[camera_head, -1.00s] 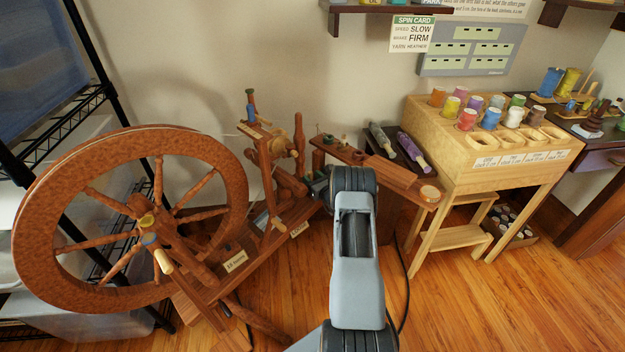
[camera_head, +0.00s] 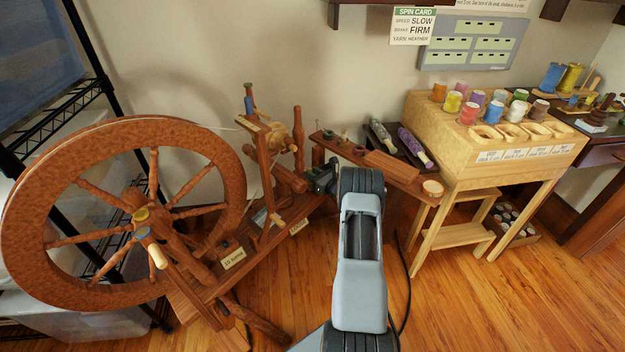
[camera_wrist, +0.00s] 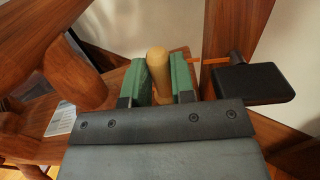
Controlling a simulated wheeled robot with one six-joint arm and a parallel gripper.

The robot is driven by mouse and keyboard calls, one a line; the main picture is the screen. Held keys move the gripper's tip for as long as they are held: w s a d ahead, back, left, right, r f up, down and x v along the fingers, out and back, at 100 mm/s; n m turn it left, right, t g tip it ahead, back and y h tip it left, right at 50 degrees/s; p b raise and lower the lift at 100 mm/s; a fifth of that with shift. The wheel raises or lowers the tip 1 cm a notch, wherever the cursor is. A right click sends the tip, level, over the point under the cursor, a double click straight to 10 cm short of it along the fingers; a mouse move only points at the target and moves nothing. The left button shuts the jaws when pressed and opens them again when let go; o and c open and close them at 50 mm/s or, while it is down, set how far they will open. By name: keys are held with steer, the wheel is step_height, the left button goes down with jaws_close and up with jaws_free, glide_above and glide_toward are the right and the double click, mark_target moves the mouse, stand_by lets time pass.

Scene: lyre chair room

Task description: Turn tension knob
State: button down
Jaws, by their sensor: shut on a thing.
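The spinning wheel stands at the left in the head view, with its large brown drive wheel (camera_head: 222,190) upright. In the wrist view, a pale wooden round-topped knob (camera_wrist: 158,68) stands between the green fingers of my gripper (camera_wrist: 160,82). It looks like the tension knob. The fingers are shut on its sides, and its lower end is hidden. In the head view, my gripper (camera_head: 322,176) reaches the right end of the wheel's frame. My own arm hides much of that place, and the knob cannot be made out there.
A dark block with an orange rod (camera_wrist: 252,83) is close to the right of my fingers. Wooden posts (camera_wrist: 75,72) stand at the left. In the head view, a small wooden shelf (camera_head: 385,168) and a thread-spool stand (camera_head: 455,160) are at the right. The front floor is open.

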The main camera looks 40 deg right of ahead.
steer(key=shift+n+y, duration=0.3)
steer(key=shift+y, duration=0.2)
steer(key=c, duration=1)
jaws_free()
steer(key=shift+o, duration=0.2)
steer(key=p+v, duration=0.3)
steer(key=v, duration=1)
steer(key=shift+s, duration=0.4)
steer(key=shift+r, duration=0.1)
